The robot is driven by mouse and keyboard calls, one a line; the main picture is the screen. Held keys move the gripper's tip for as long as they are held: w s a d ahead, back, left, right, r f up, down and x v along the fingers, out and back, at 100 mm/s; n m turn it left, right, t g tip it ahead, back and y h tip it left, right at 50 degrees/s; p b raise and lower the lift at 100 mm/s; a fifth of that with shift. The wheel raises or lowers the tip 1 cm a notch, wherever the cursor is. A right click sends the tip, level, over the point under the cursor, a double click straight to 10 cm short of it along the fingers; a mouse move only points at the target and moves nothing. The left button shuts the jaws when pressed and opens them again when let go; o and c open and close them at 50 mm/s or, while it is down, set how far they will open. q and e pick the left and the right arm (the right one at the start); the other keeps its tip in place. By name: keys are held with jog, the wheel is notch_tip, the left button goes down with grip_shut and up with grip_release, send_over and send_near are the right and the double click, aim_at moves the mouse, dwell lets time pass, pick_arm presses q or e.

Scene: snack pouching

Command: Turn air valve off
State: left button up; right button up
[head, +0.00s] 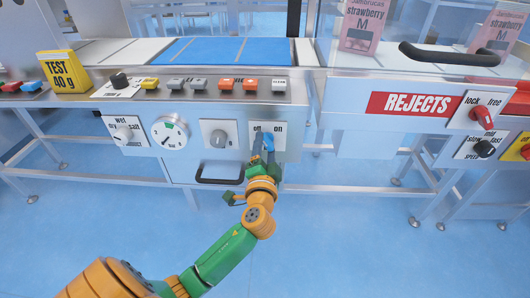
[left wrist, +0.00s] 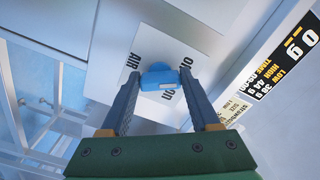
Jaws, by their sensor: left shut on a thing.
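The air valve is a blue knob (head: 269,141) on a white plate (head: 282,141) on the front of the machine. Lettering reading "on" shows at the plate's upper right, with a partly hidden word at its upper left. In the left wrist view the blue knob (left wrist: 160,76) sits between the fingertips, and "AIR" is printed on the plate (left wrist: 185,48). My left gripper (head: 264,146) is shut on the knob from the front, and its fingers hide part of the plate. My right gripper is out of view.
A black handle (head: 219,174) is below. Buttons line the ledge above. The REJECTS bin (head: 360,135) stands right.

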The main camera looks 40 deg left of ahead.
pick_arm(q)
jog(key=shift+f+n+b, duration=0.1)
jog(key=shift+n+b, duration=0.45)
jog(key=shift+n, duration=0.65)
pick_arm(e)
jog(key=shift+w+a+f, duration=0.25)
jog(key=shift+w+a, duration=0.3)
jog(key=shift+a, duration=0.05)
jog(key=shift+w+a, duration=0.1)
pick_arm(q)
jog(key=o, duration=1.4)
jog(key=shift+c, duration=0.2)
jog(key=v, duration=0.7)
